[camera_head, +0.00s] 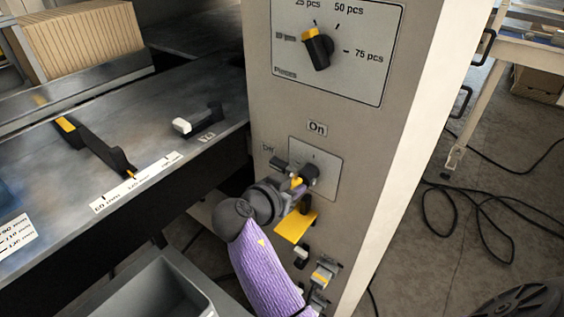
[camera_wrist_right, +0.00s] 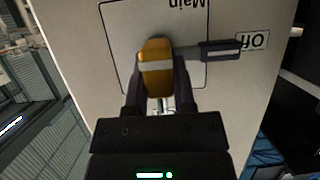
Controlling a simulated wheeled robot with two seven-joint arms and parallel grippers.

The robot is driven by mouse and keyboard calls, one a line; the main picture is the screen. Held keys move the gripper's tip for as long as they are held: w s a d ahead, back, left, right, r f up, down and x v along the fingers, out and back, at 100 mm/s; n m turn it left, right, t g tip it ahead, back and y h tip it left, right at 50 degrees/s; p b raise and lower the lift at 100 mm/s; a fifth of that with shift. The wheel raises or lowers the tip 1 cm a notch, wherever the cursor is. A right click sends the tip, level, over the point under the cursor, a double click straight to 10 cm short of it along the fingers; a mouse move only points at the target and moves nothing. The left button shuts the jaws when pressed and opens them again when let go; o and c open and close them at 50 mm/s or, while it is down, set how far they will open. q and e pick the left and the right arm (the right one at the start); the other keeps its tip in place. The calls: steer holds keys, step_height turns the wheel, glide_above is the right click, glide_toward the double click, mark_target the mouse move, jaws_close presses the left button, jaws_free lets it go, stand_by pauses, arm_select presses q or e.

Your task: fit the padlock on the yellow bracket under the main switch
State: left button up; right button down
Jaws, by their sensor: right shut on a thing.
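The padlock (camera_wrist_right: 155,83), a yellow body with a grey band, is between the two fingers of my right gripper (camera_wrist_right: 160,75). Bright metal shows between the fingers below it. In the head view this right gripper (camera_head: 300,188) is in front of the main switch plate (camera_head: 329,160), above the yellow bracket (camera_head: 292,228), with a gap between. The black handle of the main switch (camera_wrist_right: 222,50) points toward the Off label; the gripper hides part of the switch. My left gripper is not in view.
A selector knob (camera_head: 317,50) sits higher on the panel. A small grey and yellow fitting (camera_head: 322,276) and a black-and-white one (camera_head: 302,254) stick out below the bracket. A grey bin (camera_head: 160,290) stands at lower left; cables (camera_head: 463,222) lie on the floor at right.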

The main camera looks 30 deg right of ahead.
steer(key=shift+s+f, duration=0.15)
steer(key=shift+f, duration=0.5)
steer(key=shift+g, duration=0.3)
steer(key=shift+f+b, duration=1.6)
steer(key=shift+f, duration=0.4)
step_height(320, 180, down, 2)
steer(key=shift+b, duration=0.85)
steer(key=shift+f, duration=0.15)
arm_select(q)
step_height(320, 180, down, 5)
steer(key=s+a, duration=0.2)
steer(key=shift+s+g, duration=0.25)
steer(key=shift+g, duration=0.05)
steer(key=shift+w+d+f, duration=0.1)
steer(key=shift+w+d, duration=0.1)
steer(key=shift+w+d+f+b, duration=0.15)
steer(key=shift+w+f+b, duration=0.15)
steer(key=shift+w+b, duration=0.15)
arm_select(e)
steer(key=shift+a+f, duration=0.15)
steer(key=shift+f, duration=0.15)
